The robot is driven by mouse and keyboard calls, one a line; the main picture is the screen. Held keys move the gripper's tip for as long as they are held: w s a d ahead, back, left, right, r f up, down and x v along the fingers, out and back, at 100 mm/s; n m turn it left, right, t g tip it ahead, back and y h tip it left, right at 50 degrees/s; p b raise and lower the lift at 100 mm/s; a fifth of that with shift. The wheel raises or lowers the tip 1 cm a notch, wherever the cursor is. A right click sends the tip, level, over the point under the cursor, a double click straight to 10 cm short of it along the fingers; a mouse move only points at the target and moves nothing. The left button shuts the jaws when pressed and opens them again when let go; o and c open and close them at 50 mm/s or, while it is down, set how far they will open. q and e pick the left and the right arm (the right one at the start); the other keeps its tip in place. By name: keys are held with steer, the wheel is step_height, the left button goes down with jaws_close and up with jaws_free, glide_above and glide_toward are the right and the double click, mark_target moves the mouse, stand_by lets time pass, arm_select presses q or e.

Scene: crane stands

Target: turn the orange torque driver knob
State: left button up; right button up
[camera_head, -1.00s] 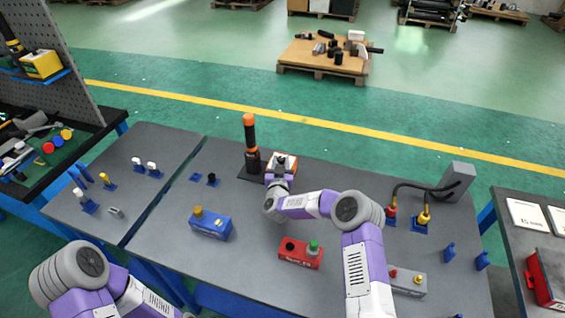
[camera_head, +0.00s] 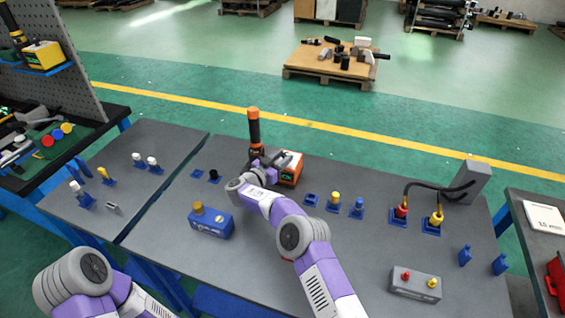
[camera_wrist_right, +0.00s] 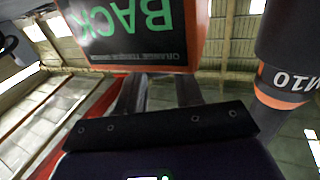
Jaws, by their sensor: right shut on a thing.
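The orange torque driver box (camera_head: 291,168) stands at the back middle of the table. Its dark panel with green "BACK" lettering fills the top of the right wrist view (camera_wrist_right: 135,35), upside down. A tall black driver with an orange top (camera_head: 254,128) stands upright just left of the box. It shows at the right of the wrist view, marked M10 (camera_wrist_right: 285,75). My right gripper (camera_head: 271,161) is at the box's left side, between box and driver, shut on the knob. The fingertips and knob are hidden behind the box in the wrist view. My left gripper is out of view.
A blue box with a brass knob (camera_head: 205,222) is left of my right arm. Yellow and blue pegs (camera_head: 335,200) and cabled red and yellow plugs (camera_head: 401,212) stand to the right. A grey box (camera_head: 414,286) is at the front right.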

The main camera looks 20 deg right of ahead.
steer(key=shift+g+b, duration=0.3)
steer(key=shift+b, duration=0.05)
stand_by(0.4)
steer(key=o, duration=1)
steer(key=shift+c, duration=0.2)
steer(key=p+v, duration=0.1)
steer(key=v, duration=0.6)
steer(key=shift+a+p, duration=0.3)
steer(key=shift+p, duration=0.05)
